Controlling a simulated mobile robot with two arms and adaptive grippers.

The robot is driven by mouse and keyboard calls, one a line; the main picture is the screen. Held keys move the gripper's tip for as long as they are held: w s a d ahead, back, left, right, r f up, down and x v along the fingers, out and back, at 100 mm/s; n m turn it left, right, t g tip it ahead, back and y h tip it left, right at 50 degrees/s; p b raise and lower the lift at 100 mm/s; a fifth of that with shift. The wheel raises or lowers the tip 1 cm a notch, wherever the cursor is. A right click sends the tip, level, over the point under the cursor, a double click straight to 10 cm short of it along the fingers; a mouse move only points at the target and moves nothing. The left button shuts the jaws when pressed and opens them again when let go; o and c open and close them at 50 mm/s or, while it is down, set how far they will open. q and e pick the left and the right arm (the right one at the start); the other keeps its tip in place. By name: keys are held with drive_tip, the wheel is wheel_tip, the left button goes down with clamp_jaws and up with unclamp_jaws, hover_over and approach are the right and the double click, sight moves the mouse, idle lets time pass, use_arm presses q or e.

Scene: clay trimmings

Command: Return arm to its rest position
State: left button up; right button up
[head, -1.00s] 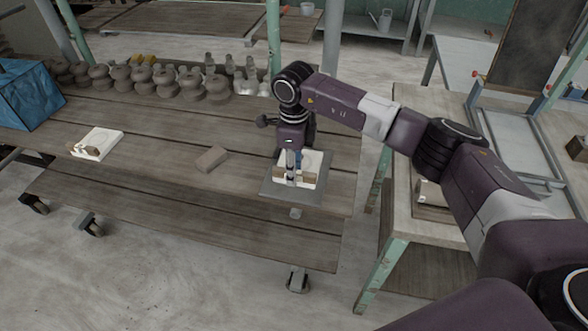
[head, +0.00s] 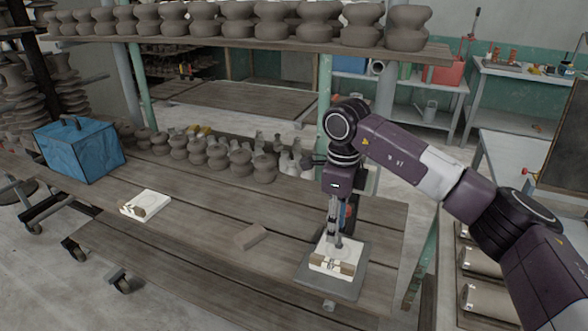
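My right arm comes in from the right. Its gripper (head: 336,240) points straight down over a white slab (head: 345,250) with brown clay pieces (head: 330,264) along its front. The slab lies on a grey board (head: 352,284) at the right end of the wooden table. The fingertips are at or just above the slab; contact and the gap between them are too small to tell. No held object shows. My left gripper is out of view.
A brown block (head: 251,236) lies left of the board. Another white slab (head: 150,200) with a brown piece lies farther left. A blue box (head: 80,150) and several grey clay pots (head: 218,157) stand behind. A shelf of pots (head: 240,47) runs above.

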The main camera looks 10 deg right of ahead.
drive_tip(key=s+a+y, duration=0.3)
drive_tip(key=a+y, duration=0.2)
drive_tip(key=a, duration=0.8)
drive_tip(key=s+a+y, duration=0.4)
drive_tip(key=a+y, duration=0.2)
drive_tip(key=a, duration=0.8)
drive_tip(key=a+r+m+t+y, duration=0.5)
drive_tip(key=r+m+y, duration=0.3)
drive_tip(key=r, duration=0.5)
drive_tip(key=w+d+m+t+h, duration=0.35)
drive_tip(key=d+m+t, duration=0.3)
drive_tip(key=m, duration=0.25)
drive_tip(key=w+d+m+t+h, duration=0.2)
drive_tip(key=d+m+t+h, duration=0.2)
drive_tip(key=d+m+t, duration=0.35)
drive_tip(key=s+d+f+m+g+h, duration=0.35)
drive_tip(key=d+f+m+h, duration=0.85)
drive_tip(key=f+m, duration=0.4)
drive_tip(key=s+d+f+m+g, duration=0.25)
drive_tip(key=s+f+g, duration=0.35)
drive_tip(key=s+f, duration=0.6)
drive_tip(key=s+d+f+m+g, duration=0.2)
drive_tip(key=s+d+f+g, duration=0.35)
drive_tip(key=s, duration=0.95)
wheel_tip(320, 180, down, 29)
drive_tip(key=s+a+g, duration=0.2)
drive_tip(key=s+d+f+g, duration=0.1)
drive_tip(key=s+d+f, duration=0.2)
drive_tip(key=s+f, duration=1.2)
drive_tip(key=shift+s, duration=0.95)
